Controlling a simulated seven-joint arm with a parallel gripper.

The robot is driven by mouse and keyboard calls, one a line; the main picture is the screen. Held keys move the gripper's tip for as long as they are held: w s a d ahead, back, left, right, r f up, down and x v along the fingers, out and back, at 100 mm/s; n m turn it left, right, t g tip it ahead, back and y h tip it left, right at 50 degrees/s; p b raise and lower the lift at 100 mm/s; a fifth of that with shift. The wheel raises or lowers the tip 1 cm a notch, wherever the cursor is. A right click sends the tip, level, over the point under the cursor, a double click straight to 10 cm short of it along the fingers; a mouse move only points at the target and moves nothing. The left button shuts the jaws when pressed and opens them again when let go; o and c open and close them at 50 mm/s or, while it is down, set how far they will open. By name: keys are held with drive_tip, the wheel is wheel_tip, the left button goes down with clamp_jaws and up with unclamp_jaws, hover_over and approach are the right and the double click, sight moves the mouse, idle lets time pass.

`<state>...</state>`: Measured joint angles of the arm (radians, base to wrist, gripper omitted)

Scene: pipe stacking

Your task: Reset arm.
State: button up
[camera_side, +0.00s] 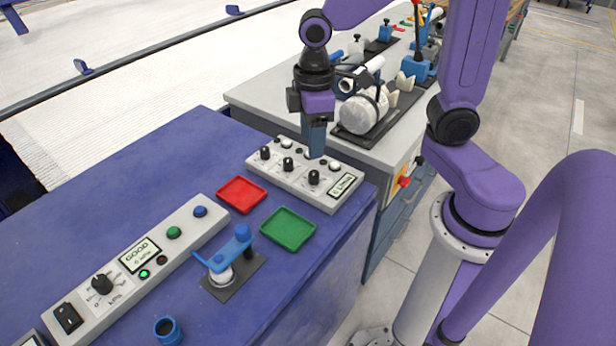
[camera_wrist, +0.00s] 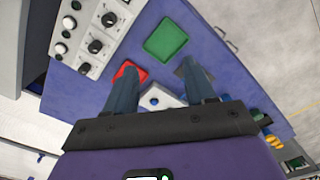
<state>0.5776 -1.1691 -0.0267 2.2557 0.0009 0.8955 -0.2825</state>
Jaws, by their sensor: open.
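My gripper (camera_side: 316,140) points down above the grey control box (camera_side: 305,175) at the back edge of the blue table. In the wrist view my gripper (camera_wrist: 160,72) has its two fingers wide apart, with nothing held between them. The red tray (camera_side: 241,194) and the green tray (camera_side: 288,229) lie empty on the table in front of the box. In the wrist view the green tray (camera_wrist: 166,40) is in full view, while the left finger partly covers the red tray (camera_wrist: 128,70). A short blue pipe piece (camera_side: 168,330) stands upright near the front.
A blue clamp fixture (camera_side: 236,250) on a dark plate stands before the green tray. A long grey panel (camera_side: 130,265) with a screen reading GOOD runs along the left. The table's left rear is clear.

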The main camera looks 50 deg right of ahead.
drive_tip(key=s+d+n, duration=0.1)
drive_tip(key=s+n, duration=0.1)
drive_tip(key=s, duration=1.3)
drive_tip(key=shift+s+d+n, duration=0.2)
drive_tip(key=shift+s+n, duration=0.1)
drive_tip(key=shift+s, duration=0.05)
drive_tip(key=shift+r, duration=0.1)
